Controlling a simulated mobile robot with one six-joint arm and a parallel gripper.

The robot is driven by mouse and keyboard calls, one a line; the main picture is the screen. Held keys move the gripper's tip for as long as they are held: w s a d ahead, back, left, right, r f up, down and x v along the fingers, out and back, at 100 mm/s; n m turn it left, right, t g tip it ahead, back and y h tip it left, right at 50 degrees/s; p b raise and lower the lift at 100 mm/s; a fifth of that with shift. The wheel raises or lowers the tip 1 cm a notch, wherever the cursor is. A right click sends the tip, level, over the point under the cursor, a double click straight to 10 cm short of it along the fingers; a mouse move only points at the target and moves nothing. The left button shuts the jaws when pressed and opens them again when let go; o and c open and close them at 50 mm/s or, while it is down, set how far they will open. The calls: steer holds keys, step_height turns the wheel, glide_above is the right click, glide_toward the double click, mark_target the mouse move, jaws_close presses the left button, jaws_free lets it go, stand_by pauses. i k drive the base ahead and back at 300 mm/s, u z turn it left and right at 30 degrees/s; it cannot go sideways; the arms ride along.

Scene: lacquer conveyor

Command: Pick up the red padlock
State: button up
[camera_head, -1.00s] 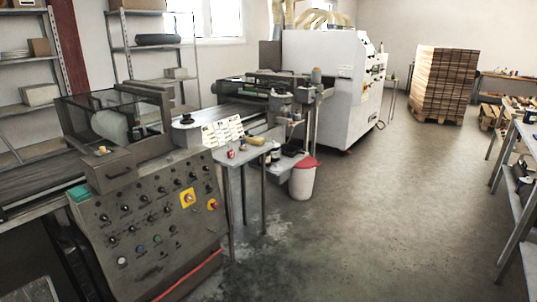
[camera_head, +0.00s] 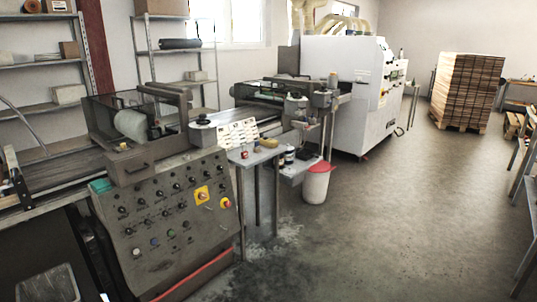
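A very small red item (camera_head: 244,155) stands on the small grey side table (camera_head: 256,157) beside the control console. It may be the red padlock, but it is too small to tell. My gripper is not in view.
The control console (camera_head: 165,225) with knobs and a yellow-backed red button stands in front at left. A yellow item (camera_head: 269,143) and dark jars (camera_head: 290,155) sit near the red item. Open floor (camera_head: 400,220) lies to the right.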

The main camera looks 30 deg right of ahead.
mark_target(244, 153)
steer(key=z, duration=0.2)
steer(key=i, duration=1.85)
steer(key=u, duration=0.25)
steer(key=k, duration=0.95)
steer(key=u, duration=0.25)
steer(key=i, duration=0.15)
steer(key=z, duration=0.1)
